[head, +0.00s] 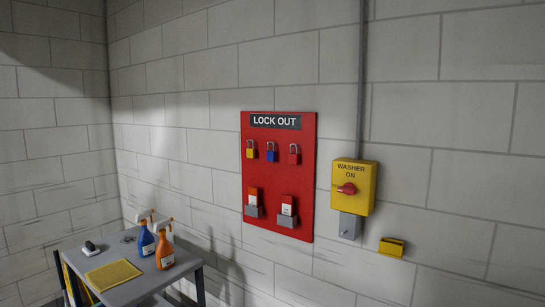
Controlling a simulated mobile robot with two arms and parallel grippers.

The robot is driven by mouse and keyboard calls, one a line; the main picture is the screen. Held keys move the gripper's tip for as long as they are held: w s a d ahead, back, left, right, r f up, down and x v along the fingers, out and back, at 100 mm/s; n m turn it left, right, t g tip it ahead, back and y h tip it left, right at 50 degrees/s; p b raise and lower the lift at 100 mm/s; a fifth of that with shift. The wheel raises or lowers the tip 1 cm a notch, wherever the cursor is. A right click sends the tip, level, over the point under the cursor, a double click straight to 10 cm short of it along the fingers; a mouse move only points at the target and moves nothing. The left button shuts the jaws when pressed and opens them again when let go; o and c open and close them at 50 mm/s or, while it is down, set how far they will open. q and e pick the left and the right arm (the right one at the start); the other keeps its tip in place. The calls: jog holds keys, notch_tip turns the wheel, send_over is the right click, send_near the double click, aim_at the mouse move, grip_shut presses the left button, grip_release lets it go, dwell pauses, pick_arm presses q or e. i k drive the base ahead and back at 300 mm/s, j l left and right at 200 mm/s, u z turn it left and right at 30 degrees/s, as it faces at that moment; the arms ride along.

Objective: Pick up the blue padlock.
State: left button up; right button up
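The blue padlock (271,153) hangs on the red lock out board (277,222) on the wall, in the head view. It is in the upper row, between a yellow padlock (250,151) on its left and a red padlock (293,156) on its right. Its shackle points up. Neither of my grippers is in view.
Two red-and-white items sit in grey holders (286,217) low on the board. A yellow washer switch box (354,186) is right of it, with a yellow box (391,247) lower right. A grey cart (140,287) at lower left bears spray bottles (165,250) and a yellow cloth (113,274).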

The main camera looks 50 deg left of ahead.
aim_at(271, 155)
jog(key=u, duration=1.65)
jog(key=i+j, duration=0.1)
jog(key=j, duration=0.2)
jog(key=i+j, duration=0.1)
jog(key=j, duration=0.15)
jog(key=i+j+z, duration=0.1)
jog(key=j, duration=0.2)
jog(key=i+j+z, duration=0.3)
jog(key=i+j, duration=0.7)
jog(key=i, duration=0.1)
